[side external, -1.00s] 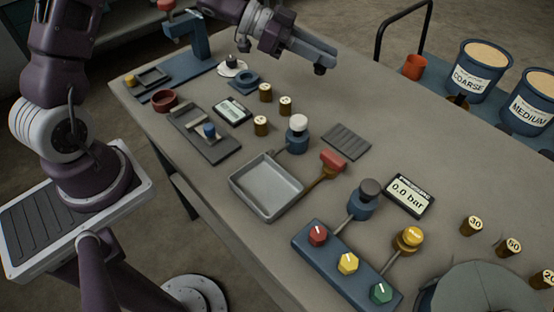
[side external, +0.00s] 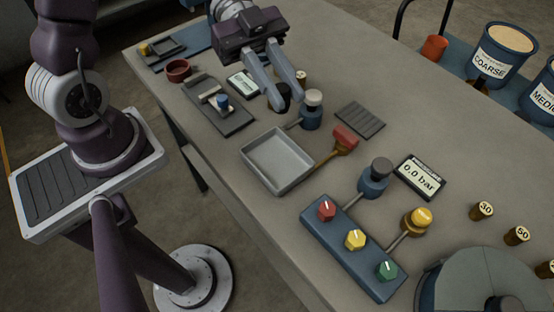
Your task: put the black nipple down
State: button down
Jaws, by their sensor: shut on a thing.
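The black nipple (side external: 284,90) is a small dark round piece, held between the fingertips of my gripper (side external: 286,97). My gripper is shut on it and points down toward the tabletop, just left of a blue valve with a white knob (side external: 313,99). The fingers partly cover the nipple. I cannot tell whether its lower end touches the table.
A grey tray (side external: 249,156) lies in front, and a dark slotted plate with a blue knob (side external: 222,101) is to the left. A small brass cylinder (side external: 301,76) stands close behind the fingers. A ribbed dark mat (side external: 360,119) lies to the right.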

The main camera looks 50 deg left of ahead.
jog(key=f, duration=1)
jog(key=s+f, duration=0.1)
jog(key=f, duration=0.4)
jog(key=c, duration=1.3)
grip_release()
jog(key=shift+o, duration=0.2)
